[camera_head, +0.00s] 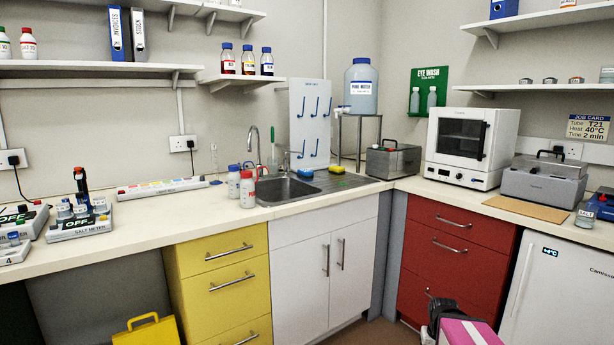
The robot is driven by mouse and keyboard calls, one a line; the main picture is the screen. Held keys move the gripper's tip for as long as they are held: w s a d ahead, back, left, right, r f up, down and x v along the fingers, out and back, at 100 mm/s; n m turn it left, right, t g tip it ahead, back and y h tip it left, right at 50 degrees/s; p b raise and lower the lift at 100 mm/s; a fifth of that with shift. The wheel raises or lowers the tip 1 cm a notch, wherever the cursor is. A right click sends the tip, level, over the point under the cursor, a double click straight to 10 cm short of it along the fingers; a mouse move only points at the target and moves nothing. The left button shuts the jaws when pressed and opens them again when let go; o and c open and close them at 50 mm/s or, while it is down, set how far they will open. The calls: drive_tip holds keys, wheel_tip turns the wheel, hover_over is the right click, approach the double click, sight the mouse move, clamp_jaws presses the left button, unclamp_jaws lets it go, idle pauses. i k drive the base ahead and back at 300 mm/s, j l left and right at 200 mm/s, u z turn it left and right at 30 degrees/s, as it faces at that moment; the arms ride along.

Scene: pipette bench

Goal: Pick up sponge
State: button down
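A dark jointed shape (440,308) beside a pink and white block at the bottom edge is probably the end of my arm with my gripper. It is low in front of the red drawers, well away from the sink. Its fingers cannot be made out.
A tap (256,150) rises behind the sink, with white bottles (247,188) to its left. A blue-capped water container (361,88) stands on a rack above the drainboard. A grey box (393,160) and white oven (468,146) stand right.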

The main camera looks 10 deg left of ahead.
sight(303, 173)
drive_tip(key=i+l, duration=0.4)
drive_tip(key=i+l+u, duration=0.15)
drive_tip(key=i+l, duration=0.2)
drive_tip(key=l, duration=0.2)
